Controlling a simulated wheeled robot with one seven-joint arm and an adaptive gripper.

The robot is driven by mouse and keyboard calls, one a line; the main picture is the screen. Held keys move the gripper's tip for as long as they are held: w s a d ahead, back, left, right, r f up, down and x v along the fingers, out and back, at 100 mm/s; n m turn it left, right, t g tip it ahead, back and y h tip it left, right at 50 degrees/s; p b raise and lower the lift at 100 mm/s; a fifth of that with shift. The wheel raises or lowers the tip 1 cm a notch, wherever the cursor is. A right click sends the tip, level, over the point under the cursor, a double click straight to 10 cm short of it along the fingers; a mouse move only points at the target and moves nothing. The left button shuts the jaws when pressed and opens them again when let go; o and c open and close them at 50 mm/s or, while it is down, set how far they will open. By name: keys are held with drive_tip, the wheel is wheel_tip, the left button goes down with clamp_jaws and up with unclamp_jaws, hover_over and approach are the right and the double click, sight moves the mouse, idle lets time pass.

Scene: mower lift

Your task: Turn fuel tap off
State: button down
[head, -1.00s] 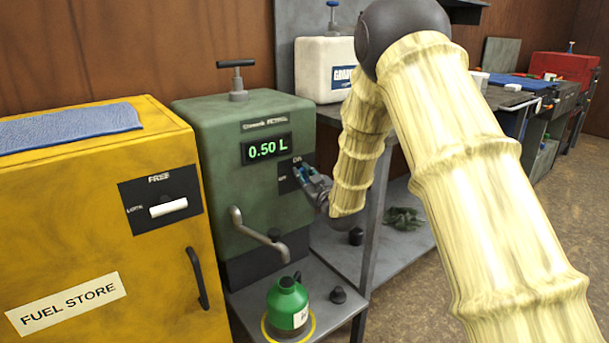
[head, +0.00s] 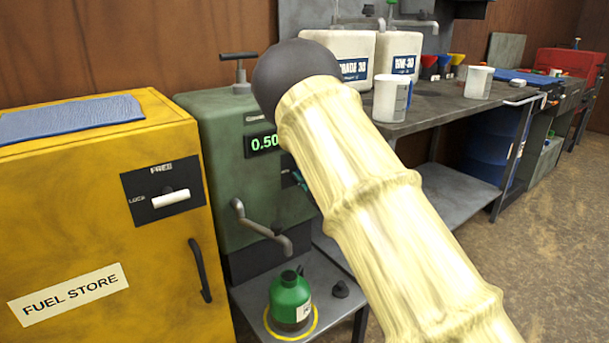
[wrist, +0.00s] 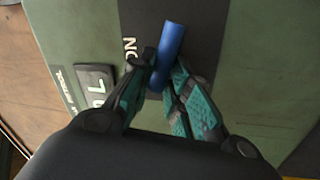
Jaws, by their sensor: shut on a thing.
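The fuel tap is a blue bar handle (wrist: 172,42) on a dark plate (wrist: 190,20) on the green dispenser's face. In the wrist view it runs slightly tilted, beside a white "ON" label (wrist: 129,48). My gripper (wrist: 163,82) is shut on the handle's lower end, with teal-padded fingers on either side. In the head view my arm hides the handle and nearly all of the gripper. The green dispenser (head: 225,150) has a display (head: 264,143) with "0.50" visible, the rest covered. Its spout (head: 262,228) hangs over a green bottle (head: 290,300).
The yellow fuel store (head: 90,220) stands close on the left, with a white lever (head: 172,195). A grey bench (head: 440,106) on the right holds white containers (head: 398,62). A black cap (head: 340,289) lies by the bottle. The floor at right is clear.

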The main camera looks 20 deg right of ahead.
drive_tip(key=shift+f+n+y+b, duration=0.2)
drive_tip(key=shift+n+y, duration=0.15)
drive_tip(key=shift+n, duration=0.65)
drive_tip(key=shift+f+n+y+b, duration=0.1)
drive_tip(key=shift+f+n+y, duration=0.2)
drive_tip(key=shift+n, duration=0.7)
drive_tip(key=shift+r+n, duration=0.1)
drive_tip(key=shift+n, duration=0.2)
drive_tip(key=c, duration=1.3)
unclamp_jaws()
drive_tip(key=shift+c, duration=0.2)
drive_tip(key=v, duration=1.2)
drive_tip(key=shift+r, duration=0.2)
drive_tip(key=shift+d, duration=0.1)
